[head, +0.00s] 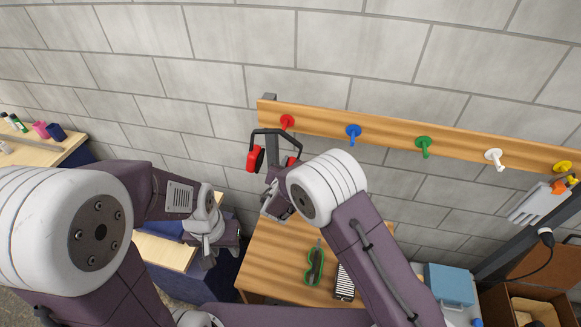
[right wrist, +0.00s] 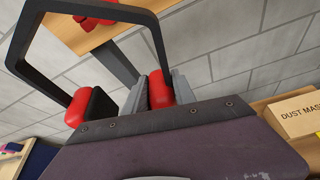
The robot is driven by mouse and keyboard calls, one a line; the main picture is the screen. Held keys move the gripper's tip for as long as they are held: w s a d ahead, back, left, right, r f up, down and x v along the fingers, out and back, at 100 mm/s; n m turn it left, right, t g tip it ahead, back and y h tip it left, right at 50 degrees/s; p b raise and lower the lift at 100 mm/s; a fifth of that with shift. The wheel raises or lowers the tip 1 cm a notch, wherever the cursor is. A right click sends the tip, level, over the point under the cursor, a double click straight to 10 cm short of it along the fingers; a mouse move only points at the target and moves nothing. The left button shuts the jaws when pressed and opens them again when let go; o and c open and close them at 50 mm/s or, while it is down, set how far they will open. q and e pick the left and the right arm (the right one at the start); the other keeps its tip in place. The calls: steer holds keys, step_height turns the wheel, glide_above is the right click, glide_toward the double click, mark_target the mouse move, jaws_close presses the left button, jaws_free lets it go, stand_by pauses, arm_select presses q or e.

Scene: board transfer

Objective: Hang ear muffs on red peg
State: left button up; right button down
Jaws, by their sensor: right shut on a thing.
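The ear muffs, with a black headband (head: 275,132) and red cups (head: 255,159), are held up in front of the wall, band upward. My right gripper (head: 280,178) is shut on one red cup, which shows between its fingers in the right wrist view (right wrist: 160,90). The other cup (right wrist: 77,106) hangs free to the left. The red peg (head: 287,121) is on the wooden rail, just above the headband in the head view; it also shows beyond the band in the right wrist view (right wrist: 97,21). My left gripper (head: 228,247) is low at left, its fingers unclear.
The wooden rail (head: 385,132) also carries blue (head: 353,132), green (head: 423,146), white (head: 494,157) and yellow (head: 562,167) pegs. A dust mask box (right wrist: 300,115) shows in the wrist view.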

mark_target(295, 156)
steer(key=x, duration=0.3)
steer(key=shift+w+d+r, duration=0.15)
steer(key=shift+r, duration=0.15)
steer(key=shift+w+d+p, duration=0.1)
steer(key=shift+w+p, duration=0.25)
steer(key=shift+w, duration=0.25)
steer(key=shift+w+d+f+b, duration=0.1)
steer(key=shift+w+f+b, duration=0.3)
steer(key=shift+b, duration=0.6)
arm_select(q)
steer(key=shift+w+f+b, duration=0.25)
steer(key=shift+f, duration=0.35)
steer(key=shift+w+f+b, duration=0.2)
steer(key=shift+f+b, duration=0.05)
steer(key=shift+f, duration=0.35)
arm_select(e)
steer(key=shift+w+f, duration=0.2)
steer(key=shift+w, duration=0.05)
arm_select(q)
steer(key=shift+s, duration=0.1)
arm_select(e)
steer(key=shift+s, duration=0.1)
steer(key=c, duration=1)
jaws_free()
steer(key=shift+o, duration=0.3)
